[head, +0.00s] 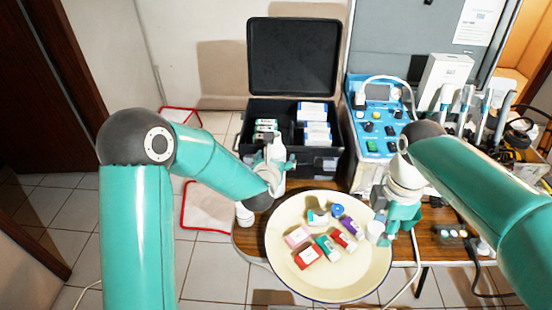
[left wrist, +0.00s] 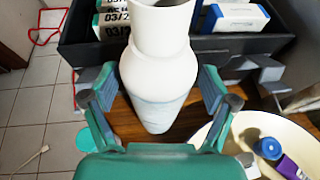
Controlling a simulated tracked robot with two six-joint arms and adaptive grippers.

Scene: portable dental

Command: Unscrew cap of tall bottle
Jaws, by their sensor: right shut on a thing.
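The tall white bottle (left wrist: 155,75) stands upright between the fingers of my left gripper (left wrist: 160,98). Its shoulders are wide and its neck narrow; its top is cut off in the left wrist view, so I cannot tell whether a cap is on. The left fingers are spread around it with slight gaps. In the head view the bottle (head: 278,152) shows in front of the black case, and my left arm hides much of the left gripper (head: 270,176). My right gripper (head: 388,226) is shut on a small pale thing (head: 375,231) at the plate's right edge.
A cream round plate (head: 285,270) holds several small boxes and a blue-capped item (head: 337,209). Behind stands an open black case (head: 262,103) with boxes. A blue dental unit (head: 379,140) stands at the back right. A white jar (head: 245,214) stands at the table's left edge.

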